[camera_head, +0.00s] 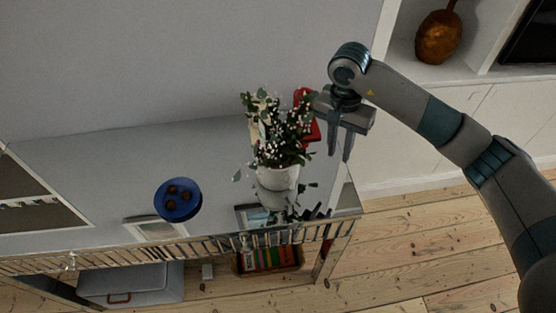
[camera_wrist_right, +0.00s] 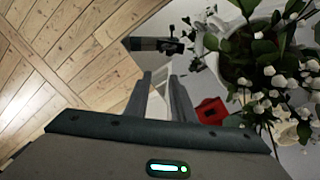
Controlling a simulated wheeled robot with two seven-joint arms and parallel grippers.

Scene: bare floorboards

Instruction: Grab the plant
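The plant (camera_head: 280,135) has green leaves and small white flowers and stands upright in a white pot (camera_head: 277,177) on the right part of a mirrored console table. In the right wrist view the plant (camera_wrist_right: 268,60) fills the right side, close to the camera. My right gripper (camera_head: 340,157) is open and empty, to the right of the plant and apart from it, fingers pointing down. In the right wrist view its two fingers (camera_wrist_right: 160,85) show with a gap between them. My left gripper is not in view.
The table (camera_head: 90,160) also bears a blue plate (camera_head: 178,208) with several brown balls, a red object (camera_head: 308,128) behind the plant and a flat frame-like item (camera_head: 155,229). A wall runs behind. Shelving with a brown vase (camera_head: 439,37) is at right. Floorboards are clear at lower right.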

